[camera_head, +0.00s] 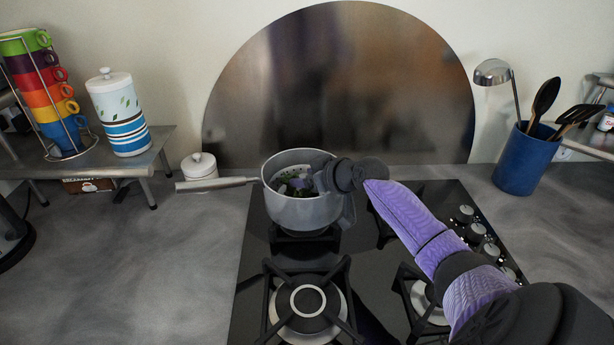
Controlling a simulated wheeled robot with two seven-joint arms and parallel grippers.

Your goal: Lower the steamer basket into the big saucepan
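The grey saucepan (290,212) stands upright on the back left burner of the hob, its long handle (217,184) pointing left. Inside it are dark green bits and a small pale part (297,184); this may be the steamer basket with its contents, but I cannot make out its rim or how deep it sits. My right gripper (328,182) comes in from the right and is at the pan's right rim, overlapping it. Its fingers blend with the grey pan, so I cannot tell whether they are open or shut on something. My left gripper is out of view.
The front left burner (307,301) is empty. A white lidded pot (199,166) stands behind the pan handle. A cup rack (62,100) and a canister (120,112) stand on a left shelf; a blue utensil holder (521,160) stands right.

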